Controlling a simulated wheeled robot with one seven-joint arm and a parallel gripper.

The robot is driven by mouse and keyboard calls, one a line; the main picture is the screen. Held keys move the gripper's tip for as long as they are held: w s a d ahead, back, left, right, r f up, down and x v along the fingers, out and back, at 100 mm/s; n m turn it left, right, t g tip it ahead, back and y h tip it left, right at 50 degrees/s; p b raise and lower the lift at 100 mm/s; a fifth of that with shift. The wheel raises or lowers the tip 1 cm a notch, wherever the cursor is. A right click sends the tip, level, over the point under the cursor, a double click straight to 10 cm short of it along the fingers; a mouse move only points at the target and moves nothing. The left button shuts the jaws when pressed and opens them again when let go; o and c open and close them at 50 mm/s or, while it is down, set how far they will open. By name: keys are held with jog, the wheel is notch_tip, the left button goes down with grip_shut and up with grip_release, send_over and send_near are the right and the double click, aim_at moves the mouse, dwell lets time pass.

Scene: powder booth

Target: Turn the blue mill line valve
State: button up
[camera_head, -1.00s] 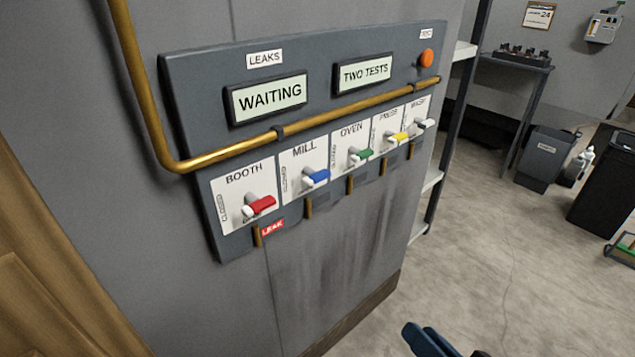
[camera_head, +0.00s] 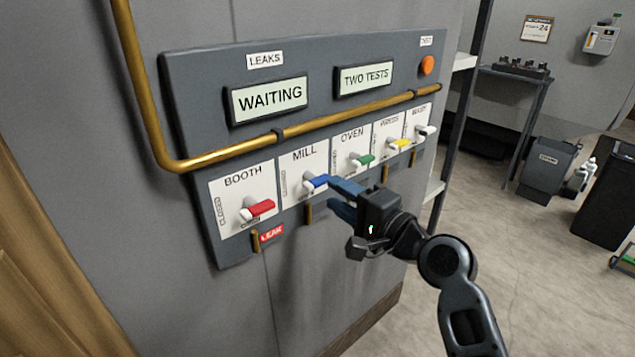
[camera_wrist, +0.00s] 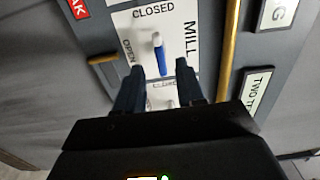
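The mill valve has a blue lever (camera_head: 317,181) with a pale stub, on a white plate marked MILL (camera_head: 303,160) between the BOOTH and OVEN plates. In the head view the blue end points right. In the wrist view the blue lever (camera_wrist: 161,58) shows between the fingertips, with CLOSED printed above and OPEN at left. My gripper (camera_head: 341,196) is open and empty, with its fingers close to the blue end, just right of it. I cannot tell whether the lever lies between the fingers in depth or touches them.
Neighbouring levers are red (camera_head: 258,209), green (camera_head: 362,160) and yellow (camera_head: 400,144). A red LEAK tag (camera_head: 271,233) hangs below BOOTH. Displays read WAITING (camera_head: 269,98) and TWO TESTS (camera_head: 364,78). A brass pipe (camera_head: 235,155) crosses above the plates. An orange button (camera_head: 427,65) sits upper right.

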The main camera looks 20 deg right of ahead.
aim_at(321, 185)
jog(key=x, duration=0.6)
jog(key=shift+w+p, duration=0.25)
jog(key=shift+p, duration=0.05)
jog(key=shift+c, duration=0.4)
grip_shut()
